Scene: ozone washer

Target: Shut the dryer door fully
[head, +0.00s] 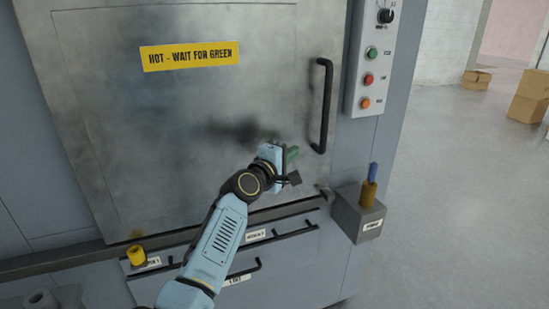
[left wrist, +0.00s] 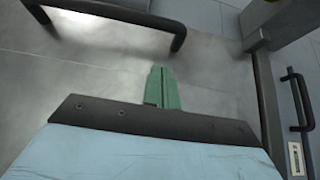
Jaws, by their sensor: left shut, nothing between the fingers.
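The dryer door (head: 110,120) is a large scuffed metal panel with a yellow "HOT - WAIT FOR GREEN" label (head: 190,54). It appears to sit flush or nearly flush in its frame; I cannot tell if it is fully shut. Its black vertical handle (head: 321,105) is on the right side and also shows in the left wrist view (left wrist: 110,14). My left gripper (head: 293,154) is shut and empty, in front of the door's lower right, left of and below the handle. Its green fingers (left wrist: 162,88) point at the door; contact cannot be told. My right gripper is not in view.
A control panel (head: 370,52) with a knob and green, red and orange buttons is right of the door. A grey box (head: 357,213) with a brass and blue piece juts out below it. Drawers with black handles (head: 297,231) lie below. The floor at right is clear, with cardboard boxes (head: 530,95) behind.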

